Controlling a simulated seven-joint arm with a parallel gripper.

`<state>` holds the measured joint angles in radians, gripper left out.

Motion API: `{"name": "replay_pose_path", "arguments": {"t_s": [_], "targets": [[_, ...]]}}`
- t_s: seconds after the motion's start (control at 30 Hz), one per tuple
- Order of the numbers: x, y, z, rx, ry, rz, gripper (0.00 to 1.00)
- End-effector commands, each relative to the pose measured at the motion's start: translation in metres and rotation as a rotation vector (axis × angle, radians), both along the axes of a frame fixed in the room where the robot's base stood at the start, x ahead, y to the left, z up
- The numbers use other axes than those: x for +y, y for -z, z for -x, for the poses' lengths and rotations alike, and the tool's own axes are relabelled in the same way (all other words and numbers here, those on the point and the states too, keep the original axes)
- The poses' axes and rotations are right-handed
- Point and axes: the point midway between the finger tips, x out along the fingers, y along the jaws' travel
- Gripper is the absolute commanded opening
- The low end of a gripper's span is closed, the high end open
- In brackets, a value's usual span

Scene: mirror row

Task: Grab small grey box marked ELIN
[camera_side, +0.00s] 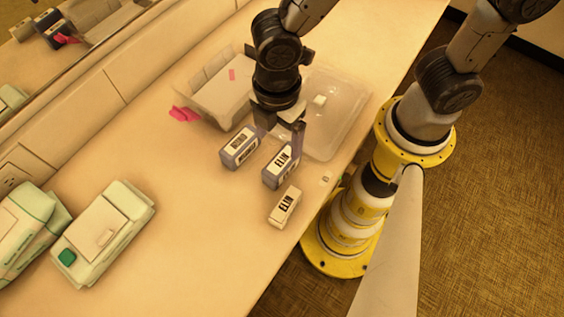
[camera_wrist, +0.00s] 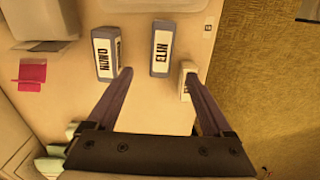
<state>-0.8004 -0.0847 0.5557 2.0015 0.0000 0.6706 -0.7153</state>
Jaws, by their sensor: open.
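A grey-violet box marked ELIN (camera_side: 281,167) stands on the counter; it shows in the wrist view (camera_wrist: 160,48) at top centre. A smaller, whitish box also marked ELIN (camera_side: 284,206) stands nearer the counter's front edge; in the wrist view it (camera_wrist: 186,70) is partly hidden by the right finger. A second grey-violet box (camera_side: 240,148) stands to the left; its different label looks like NOWO in the wrist view (camera_wrist: 106,53). My gripper (camera_side: 281,130) is open and empty, close to the grey boxes. In the wrist view its fingertips (camera_wrist: 158,74) are apart, below the grey ELIN box.
A white device with a green button (camera_side: 104,232) stands at left. A mirror (camera_side: 75,45) runs along the wall. The counter between device and boxes is clear.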

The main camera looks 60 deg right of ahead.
Motion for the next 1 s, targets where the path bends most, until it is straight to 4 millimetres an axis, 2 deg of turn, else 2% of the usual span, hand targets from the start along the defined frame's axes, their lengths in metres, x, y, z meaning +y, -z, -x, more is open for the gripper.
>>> {"name": "replay_pose_path", "arguments": {"t_s": [0.1, 0.3, 0.53, 0.8, 1.0], "targets": [[-0.002, 0.025, 0.001, 0.005, 0.002, 0.006, 0.85], [-0.001, 0.054, 0.000, 0.002, 0.003, 0.002, 0.85], [-0.002, 0.069, 0.001, 0.001, 0.003, 0.001, 0.85], [-0.003, 0.106, 0.003, 0.001, 0.003, 0.001, 0.85], [-0.003, 0.114, 0.002, -0.001, 0.003, -0.001, 0.85]]}}
